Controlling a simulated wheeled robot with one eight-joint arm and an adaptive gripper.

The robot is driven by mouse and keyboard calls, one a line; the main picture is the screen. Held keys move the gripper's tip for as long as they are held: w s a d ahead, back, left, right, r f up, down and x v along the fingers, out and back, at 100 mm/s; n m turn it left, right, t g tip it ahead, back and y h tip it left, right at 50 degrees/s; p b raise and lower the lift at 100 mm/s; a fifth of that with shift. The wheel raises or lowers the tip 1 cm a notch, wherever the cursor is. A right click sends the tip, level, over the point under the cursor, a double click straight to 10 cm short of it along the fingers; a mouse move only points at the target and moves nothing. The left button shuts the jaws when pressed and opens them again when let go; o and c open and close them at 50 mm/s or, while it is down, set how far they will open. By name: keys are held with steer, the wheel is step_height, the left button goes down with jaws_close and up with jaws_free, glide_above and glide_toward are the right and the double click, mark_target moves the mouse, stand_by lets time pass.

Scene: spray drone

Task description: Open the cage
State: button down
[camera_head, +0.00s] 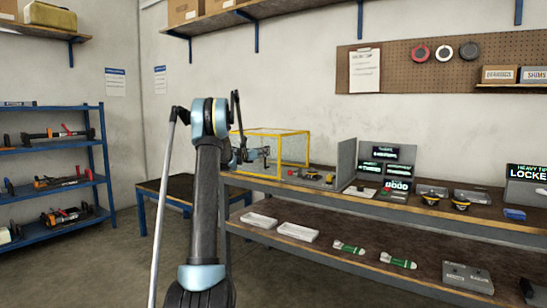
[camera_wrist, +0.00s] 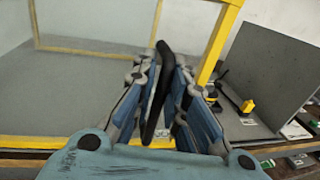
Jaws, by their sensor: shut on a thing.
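The cage (camera_head: 280,149) is a clear-walled box with a yellow frame at the left end of the upper bench shelf. Its yellow frame also shows close up in the wrist view (camera_wrist: 217,45). My gripper (camera_head: 266,153) is at the cage, partly hidden behind my own arm in the head view. In the wrist view my gripper (camera_wrist: 166,70) is shut on a dark, bar-like handle (camera_wrist: 162,100) between its blue-grey fingers. The handle stands beside the yellow frame. I cannot tell whether the cage door is ajar.
Right of the cage, a grey panel (camera_head: 346,160) stands on the bench near small devices and lit signs (camera_head: 393,152). White trays (camera_head: 298,231) lie on the lower shelf (camera_head: 350,262). A blue rack (camera_head: 105,160) stands at left. The floor between is clear.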

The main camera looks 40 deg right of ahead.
steer(key=shift+w+a+r, duration=0.1)
steer(key=shift+w+a, duration=0.2)
steer(key=shift+w, duration=0.45)
steer(key=shift+w+a+f, duration=0.1)
steer(key=shift+w+a, duration=0.2)
steer(key=shift+w, duration=0.45)
steer(key=shift+w+a+r, duration=0.1)
steer(key=shift+w+a, duration=0.2)
steer(key=shift+w, duration=0.45)
steer(key=c, duration=1.7)
jaws_free()
steer(key=shift+a, duration=0.15)
steer(key=s+a, duration=0.2)
steer(key=a, duration=0.9)
steer(key=shift+a, duration=0.3)
steer(key=shift+s, duration=0.1)
